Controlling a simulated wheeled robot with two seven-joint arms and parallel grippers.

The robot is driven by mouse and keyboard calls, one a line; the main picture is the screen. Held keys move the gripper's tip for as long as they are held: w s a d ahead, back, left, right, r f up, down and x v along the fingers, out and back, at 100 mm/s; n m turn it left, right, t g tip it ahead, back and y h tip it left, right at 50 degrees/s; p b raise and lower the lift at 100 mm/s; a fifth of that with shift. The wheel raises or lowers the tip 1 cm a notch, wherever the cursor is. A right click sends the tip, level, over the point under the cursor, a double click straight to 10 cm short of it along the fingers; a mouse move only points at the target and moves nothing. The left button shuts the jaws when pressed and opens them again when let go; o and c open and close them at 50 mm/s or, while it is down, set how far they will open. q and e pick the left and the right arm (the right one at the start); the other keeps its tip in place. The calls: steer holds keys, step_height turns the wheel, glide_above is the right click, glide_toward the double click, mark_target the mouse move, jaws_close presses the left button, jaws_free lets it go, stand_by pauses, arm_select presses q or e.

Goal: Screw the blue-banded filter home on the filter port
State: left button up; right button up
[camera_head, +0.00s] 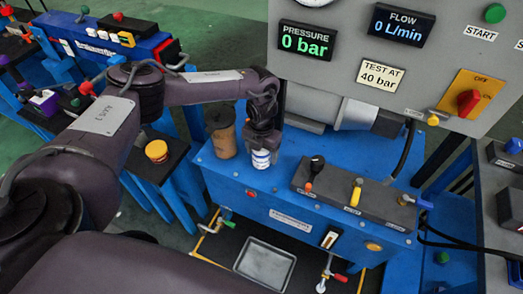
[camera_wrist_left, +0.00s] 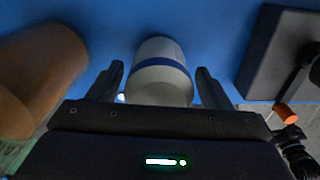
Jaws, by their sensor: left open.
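The blue-banded filter (camera_head: 261,159) is a white cylinder with a blue band, upright at the blue stand's top near its front edge. In the left wrist view the filter (camera_wrist_left: 162,72) sits between the two fingers of my left gripper (camera_wrist_left: 160,85), with a visible gap on each side. My left gripper (camera_head: 262,142) is open around the filter from above. The filter port is hidden beneath the filter, so I cannot tell how it is seated. My right gripper is not in view.
A brown cylinder (camera_head: 221,133) stands close left of the gripper. A grey valve block (camera_head: 350,190) with black, yellow and blue handles is to the right. The control panel (camera_head: 345,75) rises behind. A grey tray (camera_head: 265,263) lies below in front.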

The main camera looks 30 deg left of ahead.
arm_select(q)
steer(key=c, duration=1.1)
steer(key=shift+f+m+b, duration=0.15)
steer(key=shift+m+b, duration=0.55)
steer(key=shift+m, duration=0.2)
steer(key=o, duration=0.9)
steer(key=shift+r, duration=0.2)
steer(key=o, duration=0.4)
steer(key=shift+c, duration=0.2)
steer(key=shift+p, duration=0.3)
steer(key=shift+r+p, duration=1.95)
steer(key=shift+r, duration=0.55)
